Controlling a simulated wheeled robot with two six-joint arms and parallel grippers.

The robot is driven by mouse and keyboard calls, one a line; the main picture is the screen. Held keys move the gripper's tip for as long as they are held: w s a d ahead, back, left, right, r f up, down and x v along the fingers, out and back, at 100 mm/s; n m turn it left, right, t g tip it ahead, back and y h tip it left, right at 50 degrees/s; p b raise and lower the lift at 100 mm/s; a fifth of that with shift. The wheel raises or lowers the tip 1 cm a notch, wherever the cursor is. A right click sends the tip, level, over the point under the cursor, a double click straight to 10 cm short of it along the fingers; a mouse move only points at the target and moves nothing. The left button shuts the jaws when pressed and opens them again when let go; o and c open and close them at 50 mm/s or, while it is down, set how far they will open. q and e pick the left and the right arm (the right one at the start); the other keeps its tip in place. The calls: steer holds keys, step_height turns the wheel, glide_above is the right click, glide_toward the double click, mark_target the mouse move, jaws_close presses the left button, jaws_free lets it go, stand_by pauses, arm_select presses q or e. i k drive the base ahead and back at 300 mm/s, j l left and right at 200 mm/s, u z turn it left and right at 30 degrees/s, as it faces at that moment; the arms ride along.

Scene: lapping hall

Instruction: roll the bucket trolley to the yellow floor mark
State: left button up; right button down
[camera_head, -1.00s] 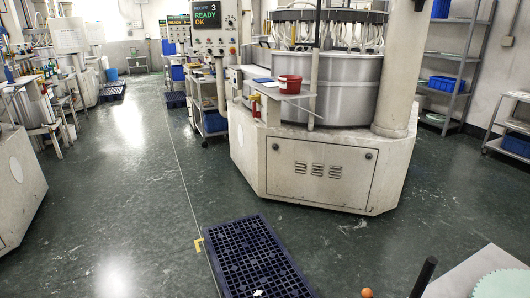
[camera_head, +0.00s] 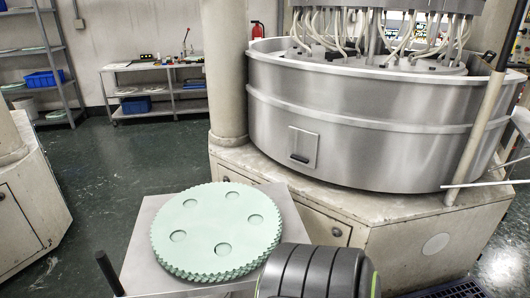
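I see no bucket trolley that I can make out and no yellow floor mark in the head view now. Neither of my grippers is in view. A flat grey metal top (camera_head: 150,262) stands close in front of me, at the lower middle-left. A stack of pale green toothed discs (camera_head: 217,229) with round holes lies on it. A black upright post (camera_head: 110,272) rises at its left front edge. Whatever lies below this top is hidden.
A large round steel machine tub (camera_head: 390,125) on a cream base (camera_head: 385,235) fills the right side. A cream cabinet (camera_head: 30,200) stands at the left. A low bench (camera_head: 160,90) and a shelf rack (camera_head: 40,60) line the back wall. Green floor (camera_head: 130,160) between them is clear.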

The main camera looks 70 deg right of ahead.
mark_target(211, 238)
steer(key=z, duration=2.05)
